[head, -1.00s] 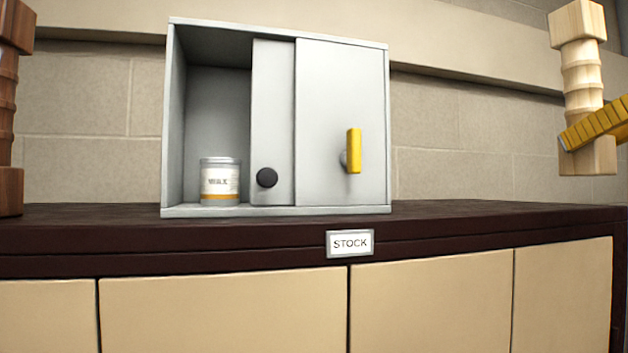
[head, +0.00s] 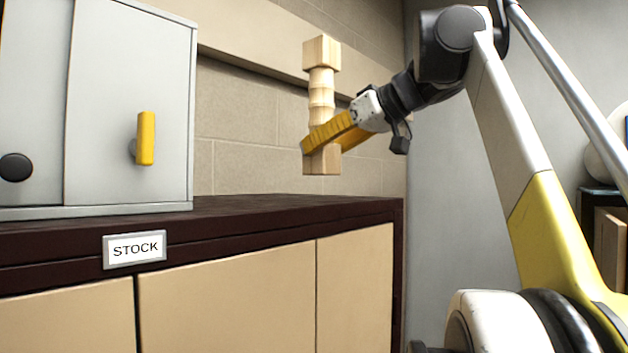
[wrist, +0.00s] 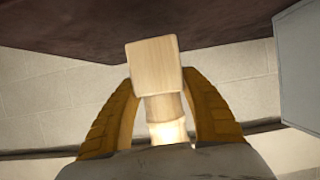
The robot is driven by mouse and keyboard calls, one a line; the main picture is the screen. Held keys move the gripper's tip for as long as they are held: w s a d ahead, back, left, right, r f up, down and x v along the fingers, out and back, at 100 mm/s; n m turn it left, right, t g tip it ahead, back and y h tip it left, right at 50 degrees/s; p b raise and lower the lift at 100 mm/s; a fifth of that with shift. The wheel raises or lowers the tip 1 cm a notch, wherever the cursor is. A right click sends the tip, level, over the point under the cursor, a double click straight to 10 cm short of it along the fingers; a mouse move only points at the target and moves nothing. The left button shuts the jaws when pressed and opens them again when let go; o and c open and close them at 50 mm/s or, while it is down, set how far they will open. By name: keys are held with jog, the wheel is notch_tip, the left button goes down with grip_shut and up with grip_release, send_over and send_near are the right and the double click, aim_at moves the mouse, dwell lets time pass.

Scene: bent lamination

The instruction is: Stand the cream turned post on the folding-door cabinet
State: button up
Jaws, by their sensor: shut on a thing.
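The cream turned post (head: 322,90) is pale wood with square blocks at both ends and a ringed middle. My gripper (head: 312,148) is shut on it just above its lower block, and the post is upright. A gap shows between its lower end and the dark top of the folding-door cabinet (head: 300,208), over the right end of that top. The cabinet has cream door panels and a STOCK label. In the wrist view, the yellow fingers of my gripper (wrist: 160,88) flank the post (wrist: 155,66), and the dark cabinet top (wrist: 90,25) lies beyond it.
A grey box with sliding doors (head: 100,100) and a yellow handle (head: 146,138) stands on the cabinet top at left. The top is bare between this box and the right edge. A block wall (head: 250,150) rises behind.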

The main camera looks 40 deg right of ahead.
aim_at(317, 173)
jog(key=shift+x, duration=0.75)
jog(key=shift+f, duration=0.45)
notch_tip(317, 173, down, 3)
jog(key=shift+f, duration=0.2)
jog(key=shift+f, duration=0.1)
jog(key=o, duration=1.4)
jog(key=shift+c, duration=0.2)
